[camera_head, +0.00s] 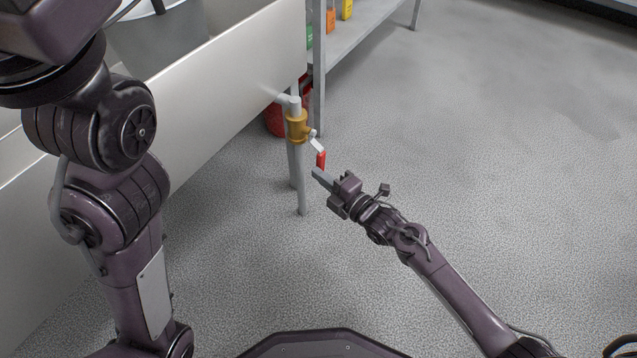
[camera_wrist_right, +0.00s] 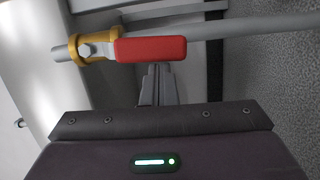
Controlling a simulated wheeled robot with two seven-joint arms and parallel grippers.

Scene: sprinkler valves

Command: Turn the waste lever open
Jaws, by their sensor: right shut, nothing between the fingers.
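The waste lever has a red handle (camera_head: 321,160) that hangs down from a brass valve (camera_head: 297,127) on a grey vertical pipe (camera_head: 301,190). In the right wrist view the red handle (camera_wrist_right: 150,49) lies across the top middle, with the brass valve body (camera_wrist_right: 80,48) at its left end. My right gripper (camera_head: 316,173) is shut and empty, its tips close to the handle's lower end. In the right wrist view its fingers (camera_wrist_right: 157,72) point at the handle's middle; I cannot tell whether they touch it. My left gripper is out of view; only my left arm shows.
A white trough (camera_head: 235,70) stands to the left of the pipe, with a grey bucket (camera_head: 165,40) at its upper left. A red container (camera_head: 275,119) sits behind the pipe. A metal shelf (camera_head: 360,25) holds coloured bottles. The floor (camera_head: 480,130) at right is clear.

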